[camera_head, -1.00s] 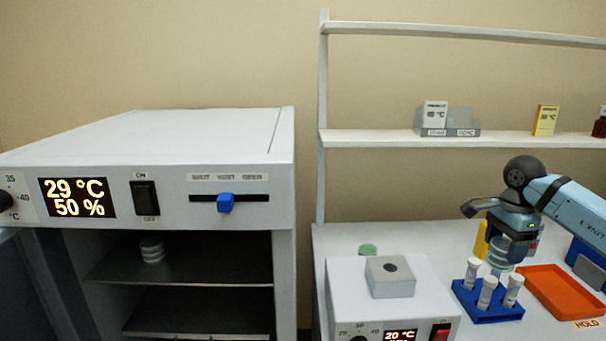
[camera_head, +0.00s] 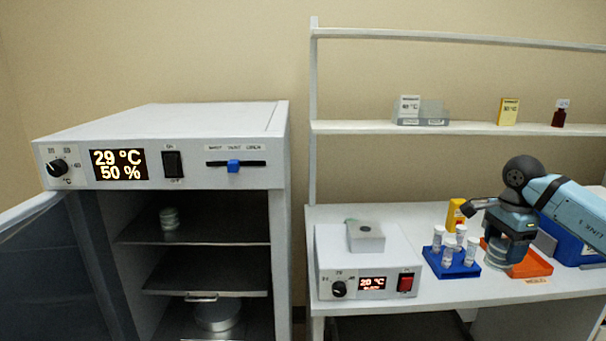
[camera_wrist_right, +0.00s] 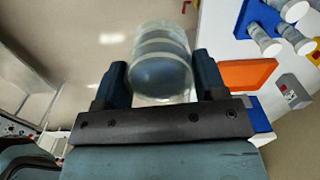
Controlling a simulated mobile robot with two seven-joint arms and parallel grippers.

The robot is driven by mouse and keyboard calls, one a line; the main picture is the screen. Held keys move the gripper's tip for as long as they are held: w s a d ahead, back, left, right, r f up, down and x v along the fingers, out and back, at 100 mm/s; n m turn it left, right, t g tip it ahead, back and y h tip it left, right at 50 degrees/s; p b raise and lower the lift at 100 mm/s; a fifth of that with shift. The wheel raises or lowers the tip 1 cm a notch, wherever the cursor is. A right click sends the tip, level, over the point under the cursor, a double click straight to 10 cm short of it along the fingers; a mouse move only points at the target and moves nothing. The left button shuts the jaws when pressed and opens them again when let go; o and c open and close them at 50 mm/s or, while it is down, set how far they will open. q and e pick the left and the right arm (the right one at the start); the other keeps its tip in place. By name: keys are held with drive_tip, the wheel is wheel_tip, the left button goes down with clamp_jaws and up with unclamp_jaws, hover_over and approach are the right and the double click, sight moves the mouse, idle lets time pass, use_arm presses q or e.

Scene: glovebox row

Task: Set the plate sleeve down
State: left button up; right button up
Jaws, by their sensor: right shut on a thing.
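My right gripper (camera_wrist_right: 160,85) is shut on the plate sleeve (camera_wrist_right: 160,55), a clear stack of round plates, in the right wrist view. In the head view the right gripper (camera_head: 510,243) holds the sleeve (camera_head: 505,262) at the right, in front of the orange tray (camera_head: 538,266). I cannot tell how high above the bench it is. A similar small stack of plates (camera_head: 169,218) stands on the upper shelf inside the open incubator (camera_head: 190,145). My left gripper is not in view.
A blue rack (camera_head: 452,265) with several white-capped tubes stands left of the sleeve. A heating block (camera_head: 365,270) is further left on the bench (camera_head: 460,296). A yellow bottle (camera_head: 456,212) stands behind the rack. The incubator door (camera_head: 50,270) hangs open at left.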

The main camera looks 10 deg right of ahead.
drive_tip(key=shift+s, duration=0.3)
drive_tip(key=s+a+f+n, duration=0.1)
drive_tip(key=a+f+n, duration=0.4)
drive_tip(key=a, duration=0.4)
drive_tip(key=s+a+f+n, duration=0.1)
drive_tip(key=a+f+n, duration=0.2)
drive_tip(key=a+n, duration=0.5)
drive_tip(key=a+f+n, duration=0.4)
drive_tip(key=a+n, duration=0.1)
drive_tip(key=a, duration=0.5)
use_arm(q)
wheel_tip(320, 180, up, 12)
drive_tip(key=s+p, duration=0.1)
drive_tip(key=p, duration=1.2)
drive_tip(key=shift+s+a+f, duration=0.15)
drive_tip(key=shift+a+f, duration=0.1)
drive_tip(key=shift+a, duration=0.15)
use_arm(e)
drive_tip(key=s+r, duration=0.9)
drive_tip(key=s, duration=0.1)
drive_tip(key=shift+s+r, duration=0.3)
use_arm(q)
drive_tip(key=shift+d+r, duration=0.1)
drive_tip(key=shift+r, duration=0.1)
use_arm(e)
drive_tip(key=shift+a, duration=0.1)
